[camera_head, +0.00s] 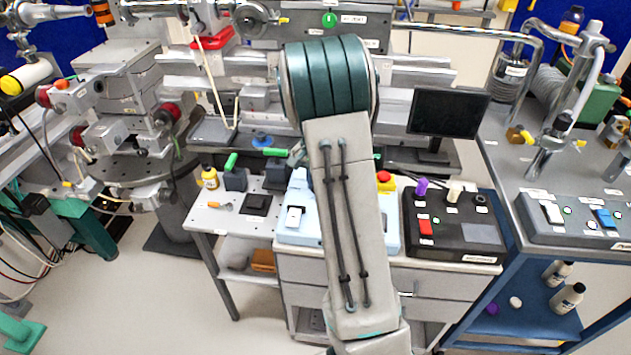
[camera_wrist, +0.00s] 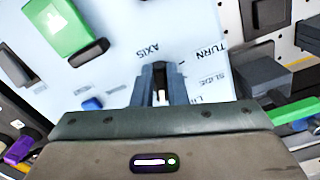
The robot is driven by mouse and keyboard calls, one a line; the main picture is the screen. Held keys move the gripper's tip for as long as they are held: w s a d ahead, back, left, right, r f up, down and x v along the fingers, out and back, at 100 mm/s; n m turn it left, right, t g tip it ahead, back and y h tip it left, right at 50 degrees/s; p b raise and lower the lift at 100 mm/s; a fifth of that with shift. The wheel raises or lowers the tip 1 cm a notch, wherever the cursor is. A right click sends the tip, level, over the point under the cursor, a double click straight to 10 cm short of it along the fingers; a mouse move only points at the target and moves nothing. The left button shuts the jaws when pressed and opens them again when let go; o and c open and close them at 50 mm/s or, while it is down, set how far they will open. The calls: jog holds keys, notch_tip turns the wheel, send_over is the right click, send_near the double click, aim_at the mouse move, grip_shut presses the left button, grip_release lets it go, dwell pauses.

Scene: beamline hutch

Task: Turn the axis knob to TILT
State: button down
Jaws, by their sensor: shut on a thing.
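My gripper (camera_wrist: 163,84) is at the light blue control panel (camera_wrist: 120,83), its two fingers close together around the axis knob (camera_wrist: 161,95). Only a small part of the knob, with a pale mark, shows between the fingers. The printed words AXIS, TURN, SLIDE and a cut-off LI stand around it; I cannot see the word TILT. In the head view the light blue panel (camera_head: 298,232) sits on a grey cabinet, and my arm hides its middle, the knob and my gripper.
A green control (camera_wrist: 65,25) and a small blue one (camera_wrist: 91,103) are on the panel. A black box (camera_head: 455,232) with a red switch (camera_head: 426,227) stands right of the panel in the head view. A yellow bottle (camera_head: 210,177) stands on the side table to the left.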

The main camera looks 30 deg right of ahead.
jog(key=shift+w+d+r, duration=0.1)
jog(key=c, duration=1.4)
grip_release()
jog(key=shift+c, duration=0.2)
notch_tip(320, 180, up, 14)
jog(key=s+a+n+t, duration=0.1)
jog(key=s+a+n, duration=0.4)
jog(key=s, duration=0.7)
jog(key=s+a+n+t, duration=0.1)
jog(key=s+a+n, duration=0.4)
jog(key=s+a, duration=0.5)
jog(key=shift+s+r+n+t+p, duration=0.3)
jog(key=shift+s+t+p, duration=0.1)
jog(key=shift+s, duration=0.75)
